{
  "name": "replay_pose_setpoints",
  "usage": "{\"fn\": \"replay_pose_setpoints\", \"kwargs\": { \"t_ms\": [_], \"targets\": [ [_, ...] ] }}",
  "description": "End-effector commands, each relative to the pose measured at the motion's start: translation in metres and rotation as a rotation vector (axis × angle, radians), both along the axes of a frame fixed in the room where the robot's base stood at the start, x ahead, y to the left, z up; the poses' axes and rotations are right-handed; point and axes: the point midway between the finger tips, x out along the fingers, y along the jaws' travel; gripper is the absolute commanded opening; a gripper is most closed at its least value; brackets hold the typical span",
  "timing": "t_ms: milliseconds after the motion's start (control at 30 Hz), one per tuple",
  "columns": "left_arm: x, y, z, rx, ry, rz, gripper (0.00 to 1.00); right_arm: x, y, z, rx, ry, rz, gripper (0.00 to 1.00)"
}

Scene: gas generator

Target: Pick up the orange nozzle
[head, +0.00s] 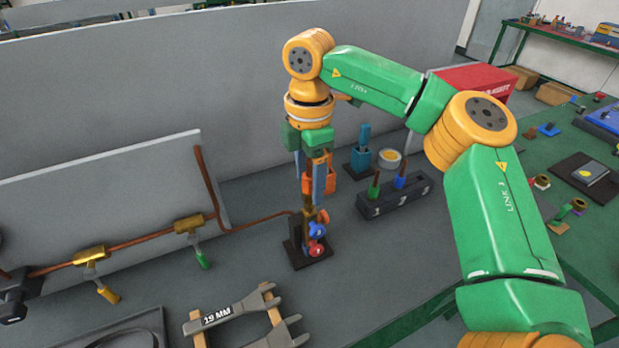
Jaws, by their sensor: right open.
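My right gripper (315,198) points straight down, open, above the small dark stand in the middle of the bench. An orange part (329,182) shows between and behind its fingers; this looks like the orange nozzle or its holder, and the fingers partly hide it. I cannot tell whether the fingers touch it. My left gripper is not in view.
The dark stand (296,240) carries red and blue knobs and meets a copper pipe (258,223). To the right are a black numbered rack (388,201) with green and blue pieces, a blue holder (359,159) and a tape roll (389,158). A 19 mm wrench (238,309) lies in front.

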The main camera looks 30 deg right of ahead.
Motion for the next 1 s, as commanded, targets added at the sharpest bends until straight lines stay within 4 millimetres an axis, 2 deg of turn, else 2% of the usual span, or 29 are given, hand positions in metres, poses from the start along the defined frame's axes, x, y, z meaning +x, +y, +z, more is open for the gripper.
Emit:
{"fn": "replay_pose_setpoints", "kwargs": {
  "t_ms": [200,400,467,833,933,1000],
  "targets": [
    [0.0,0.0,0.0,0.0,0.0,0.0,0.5,0.0,0.0,-0.002,0.0,-0.001,0.0,0.69],
    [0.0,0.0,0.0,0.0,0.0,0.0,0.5,0.0,0.0,-0.002,0.0,-0.001,0.0,0.15],
    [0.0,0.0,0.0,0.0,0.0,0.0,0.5,0.0,0.0,-0.002,0.0,-0.001,0.0,0.0],
    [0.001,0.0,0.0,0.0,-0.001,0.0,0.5,0.001,0.0,0.002,-0.001,-0.003,0.0,0.0],
    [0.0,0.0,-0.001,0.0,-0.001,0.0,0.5,0.001,0.0,0.016,-0.001,-0.005,0.001,0.0],
    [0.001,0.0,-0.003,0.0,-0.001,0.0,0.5,0.001,0.001,0.032,0.001,-0.006,0.0,0.0]
  ]
}}
